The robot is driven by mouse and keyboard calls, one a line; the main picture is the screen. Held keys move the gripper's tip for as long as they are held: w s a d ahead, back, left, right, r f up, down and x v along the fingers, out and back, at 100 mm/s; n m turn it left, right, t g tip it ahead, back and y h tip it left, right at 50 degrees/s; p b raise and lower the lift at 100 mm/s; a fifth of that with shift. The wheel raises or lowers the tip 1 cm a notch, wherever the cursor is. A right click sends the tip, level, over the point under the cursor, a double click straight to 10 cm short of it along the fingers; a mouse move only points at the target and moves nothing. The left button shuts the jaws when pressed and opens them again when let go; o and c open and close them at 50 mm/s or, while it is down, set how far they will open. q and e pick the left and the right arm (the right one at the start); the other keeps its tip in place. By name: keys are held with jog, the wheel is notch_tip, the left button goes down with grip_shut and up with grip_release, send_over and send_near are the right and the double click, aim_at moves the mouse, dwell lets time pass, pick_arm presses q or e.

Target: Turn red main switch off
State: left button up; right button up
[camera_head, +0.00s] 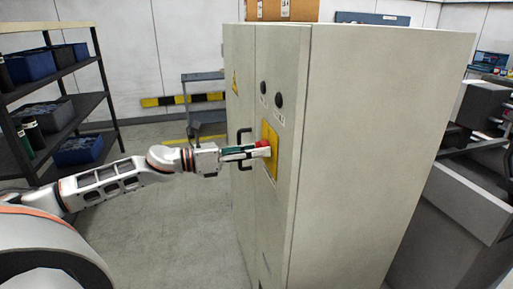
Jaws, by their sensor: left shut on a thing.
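The red main switch (263,149) sits on a yellow plate (271,150) on the front of a tall beige cabinet (370,130). My left gripper (256,152) reaches in from the left and is shut on the red switch. The fingers cover part of the switch, so its exact angle is hard to tell. A black door handle (244,134) is just behind the gripper. My right gripper is not in view.
Two dark round knobs (278,100) are above the yellow plate. A dark shelf with blue bins (82,150) stands at the left. A grey cart (203,76) stands behind. Grey machinery (470,200) is right of the cabinet. The floor left of the cabinet is clear.

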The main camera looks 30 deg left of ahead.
pick_arm(q)
jog(key=n+p, duration=0.1)
jog(key=n, duration=0.2)
jog(key=n+p, duration=0.2)
jog(key=shift+r+n, duration=0.2)
jog(key=shift+n, duration=0.6)
jog(key=n+p, duration=0.1)
jog(key=n, duration=0.1)
jog(key=shift+n, duration=0.3)
jog(key=shift+n+p, duration=0.3)
jog(key=shift+n, duration=1.2)
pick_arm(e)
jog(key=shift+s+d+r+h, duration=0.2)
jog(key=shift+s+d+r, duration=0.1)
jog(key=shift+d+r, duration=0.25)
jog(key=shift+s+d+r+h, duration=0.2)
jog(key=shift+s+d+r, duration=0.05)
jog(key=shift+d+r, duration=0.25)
pick_arm(q)
jog(key=o, duration=1.1)
jog(key=shift+f, duration=0.1)
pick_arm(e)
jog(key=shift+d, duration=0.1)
